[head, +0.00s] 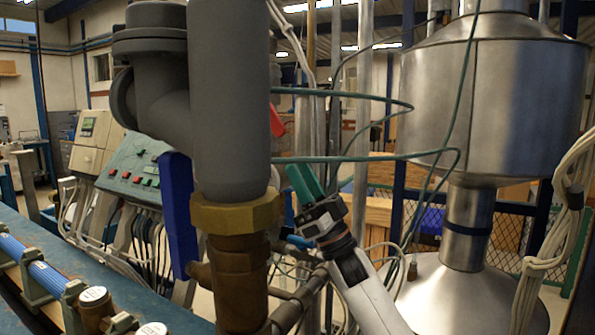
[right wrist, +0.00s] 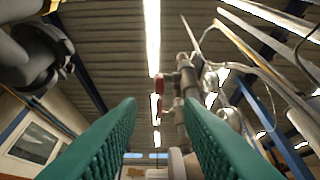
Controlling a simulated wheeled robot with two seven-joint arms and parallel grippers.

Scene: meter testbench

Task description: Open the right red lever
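The red lever (head: 277,120) shows in the head view as a small red piece at the right edge of the thick grey vertical pipe; the rest of it is hidden behind that pipe. My right gripper (head: 305,183) has green fingers, points upward and sits below and slightly right of the red lever, apart from it. In the right wrist view the fingers (right wrist: 158,135) are spread with nothing between them. A small red part (right wrist: 158,84) on a grey pipe shows beyond the gap; I cannot tell if it is the lever. My left gripper is not in view.
The grey pipe (head: 230,100) with its brass nut (head: 235,214) stands left of my right gripper. A blue lever (head: 178,215) hangs at its left. Thin green cables (head: 380,157) cross near the gripper. A large metal tank (head: 490,100) stands at the right.

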